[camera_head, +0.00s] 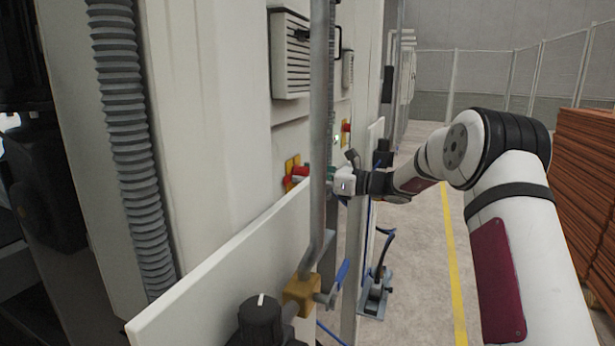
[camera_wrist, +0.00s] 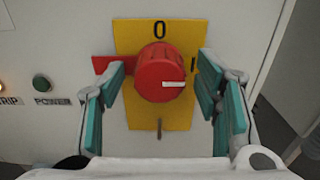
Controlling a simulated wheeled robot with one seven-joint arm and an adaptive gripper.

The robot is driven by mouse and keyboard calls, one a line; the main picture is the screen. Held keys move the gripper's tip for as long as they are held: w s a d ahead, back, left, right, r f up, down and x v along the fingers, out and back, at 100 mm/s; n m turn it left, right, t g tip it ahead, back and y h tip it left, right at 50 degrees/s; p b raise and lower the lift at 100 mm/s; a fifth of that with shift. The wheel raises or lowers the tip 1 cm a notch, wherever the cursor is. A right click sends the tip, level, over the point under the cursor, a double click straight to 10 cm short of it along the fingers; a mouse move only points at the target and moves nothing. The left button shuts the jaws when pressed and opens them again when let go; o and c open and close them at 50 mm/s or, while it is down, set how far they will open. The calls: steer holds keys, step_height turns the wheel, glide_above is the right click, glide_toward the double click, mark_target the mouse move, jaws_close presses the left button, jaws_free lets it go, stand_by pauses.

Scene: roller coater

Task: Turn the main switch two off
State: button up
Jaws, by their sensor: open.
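The red rotary switch knob (camera_wrist: 160,72) sits on a yellow plate (camera_wrist: 133,42) on a pale cabinet face. The plate has "0" at the top and a mark at the right. The knob's white line points to the right, toward that mark. My gripper (camera_wrist: 161,66) is open, with one teal-padded finger on each side of the knob. A gap shows on both sides, and the knob is not gripped. In the head view, the red knob (camera_head: 300,172) shows by the cabinet, and my gripper (camera_head: 329,174) is just right of it, partly behind a metal pipe.
A green POWER lamp (camera_wrist: 42,83) is left of the switch. A vertical metal pipe (camera_head: 319,120) and a white panel (camera_head: 225,265) stand near my arm. Another red-and-yellow switch (camera_head: 346,128) is farther along.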

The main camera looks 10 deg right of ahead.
steer(key=shift+c, duration=0.4)
steer(key=c, duration=1.1)
steer(key=shift+o, duration=0.2)
